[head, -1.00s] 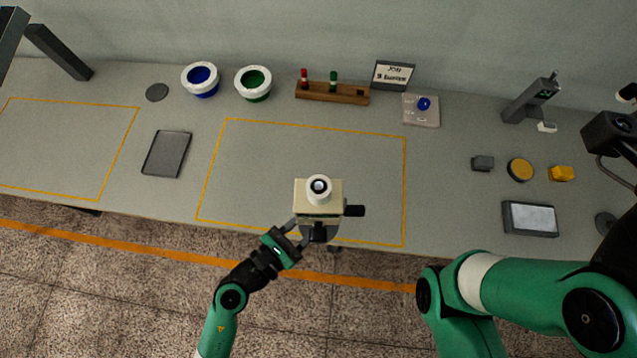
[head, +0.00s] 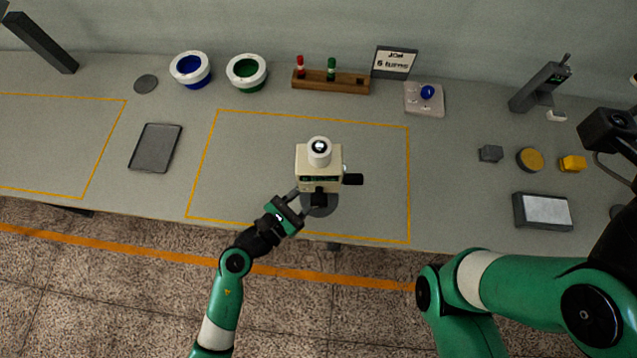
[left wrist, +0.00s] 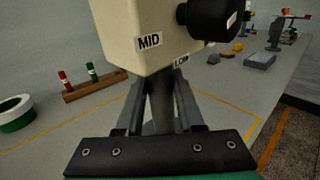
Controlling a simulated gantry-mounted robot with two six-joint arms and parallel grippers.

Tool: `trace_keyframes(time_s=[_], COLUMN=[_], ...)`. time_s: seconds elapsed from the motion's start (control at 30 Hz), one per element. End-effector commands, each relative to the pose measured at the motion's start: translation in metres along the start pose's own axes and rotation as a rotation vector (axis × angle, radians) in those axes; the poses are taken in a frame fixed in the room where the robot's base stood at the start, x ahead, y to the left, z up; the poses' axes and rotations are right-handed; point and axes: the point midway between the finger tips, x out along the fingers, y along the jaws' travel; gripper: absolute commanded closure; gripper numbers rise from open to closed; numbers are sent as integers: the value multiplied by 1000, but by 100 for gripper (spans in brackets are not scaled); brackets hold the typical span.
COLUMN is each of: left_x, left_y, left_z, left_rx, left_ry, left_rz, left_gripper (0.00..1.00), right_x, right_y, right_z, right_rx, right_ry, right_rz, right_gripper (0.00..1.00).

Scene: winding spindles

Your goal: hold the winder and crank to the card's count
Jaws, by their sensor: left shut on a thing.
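The winder (head: 310,180) is a cream box with a white ring-shaped top and a dark knob (head: 353,179) on its right side. It is upright inside the middle outlined area, over a dark round patch. My left gripper (head: 309,199) is shut on its dark post (left wrist: 160,105) below the box. The left wrist view shows the box (left wrist: 140,35) close up, with labels MID and LOW. I cannot tell whether its base touches the table. The card (head: 394,62) at the back reads JOB and a number of turns; the digit is too blurred to be sure.
A wooden rack (head: 330,82) holds a red and a green spindle. Blue (head: 190,70) and green (head: 246,72) bowls stand left of it. A pad with a blue knob (head: 427,92), a dark tray (head: 155,148) and a yellow disc (head: 530,159) flank the outlined area, which is otherwise clear.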

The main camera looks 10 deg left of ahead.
Motion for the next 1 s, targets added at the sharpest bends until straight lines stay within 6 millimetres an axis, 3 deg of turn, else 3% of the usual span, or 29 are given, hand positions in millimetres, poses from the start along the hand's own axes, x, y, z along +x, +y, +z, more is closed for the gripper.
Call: trace_keyframes(time_s=[1.0], left_x=[50], left_y=[46], left_z=[-59], left_rx=[1], left_ry=[-4], left_rz=[1], left_gripper=[100], right_x=[-57], right_y=[0], right_z=[52], right_rx=[0], right_ry=[0], right_rz=[0], right_gripper=[31])
